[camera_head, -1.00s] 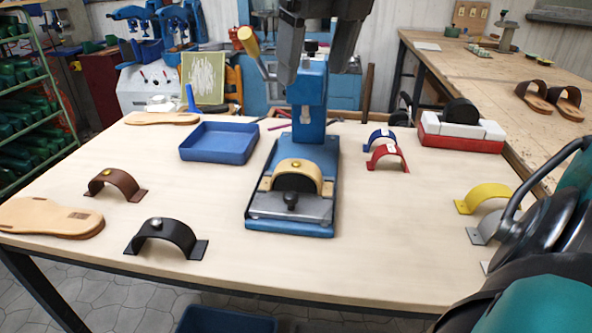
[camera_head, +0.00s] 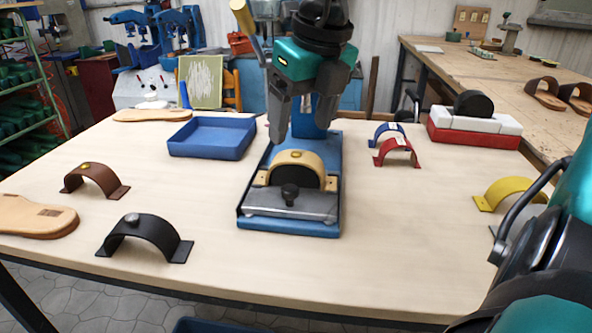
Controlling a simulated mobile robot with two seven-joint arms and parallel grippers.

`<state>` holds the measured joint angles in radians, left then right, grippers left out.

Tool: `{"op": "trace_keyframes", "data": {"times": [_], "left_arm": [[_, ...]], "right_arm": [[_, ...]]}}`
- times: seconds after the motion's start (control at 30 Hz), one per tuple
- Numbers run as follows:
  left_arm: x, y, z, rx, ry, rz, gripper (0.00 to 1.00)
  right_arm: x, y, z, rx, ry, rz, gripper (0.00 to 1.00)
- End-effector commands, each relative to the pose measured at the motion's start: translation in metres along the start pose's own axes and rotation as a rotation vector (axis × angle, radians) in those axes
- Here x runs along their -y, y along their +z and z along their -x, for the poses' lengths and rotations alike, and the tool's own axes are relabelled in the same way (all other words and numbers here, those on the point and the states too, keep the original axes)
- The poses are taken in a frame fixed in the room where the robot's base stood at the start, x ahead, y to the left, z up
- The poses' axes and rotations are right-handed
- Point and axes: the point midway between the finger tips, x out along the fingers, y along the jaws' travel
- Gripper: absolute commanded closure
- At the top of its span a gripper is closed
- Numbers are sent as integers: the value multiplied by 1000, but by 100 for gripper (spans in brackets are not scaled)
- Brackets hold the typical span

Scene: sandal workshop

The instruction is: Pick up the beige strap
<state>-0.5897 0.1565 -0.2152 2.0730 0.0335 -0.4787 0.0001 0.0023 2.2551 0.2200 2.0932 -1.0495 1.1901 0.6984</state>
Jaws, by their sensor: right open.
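The beige strap (camera_head: 299,159) is an arch with a round brass stud on top. It sits over a dark form on the blue press (camera_head: 288,227) in the middle of the table. My right gripper (camera_head: 303,122) hangs above and just behind the strap, fingers pointing down. It is open and empty, and its fingers look apart from the strap. The gripper hides much of the upper press. My left gripper is not in view.
On the table (camera_head: 380,240), a blue tray (camera_head: 212,138) stands left of the press. Brown (camera_head: 97,180) and black (camera_head: 150,234) straps lie left; red (camera_head: 397,151), blue (camera_head: 388,131) and yellow (camera_head: 507,192) straps lie right. A red-and-white block (camera_head: 473,133) stands at back right.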

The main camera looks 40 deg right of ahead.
Motion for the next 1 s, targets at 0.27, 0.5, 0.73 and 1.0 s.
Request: {"op": "trace_keyframes", "data": {"times": [0.27, 0.5, 0.73, 1.0], "left_arm": [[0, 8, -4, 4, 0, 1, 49], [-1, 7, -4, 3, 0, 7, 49], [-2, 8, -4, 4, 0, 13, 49], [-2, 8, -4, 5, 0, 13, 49]], "right_arm": [[0, -2, -39, -4, 1, 0, 24], [0, -2, -41, -1, 1, 1, 24], [0, -2, -41, -1, 1, 1, 43], [0, -2, -42, -4, 1, 0, 69]]}}
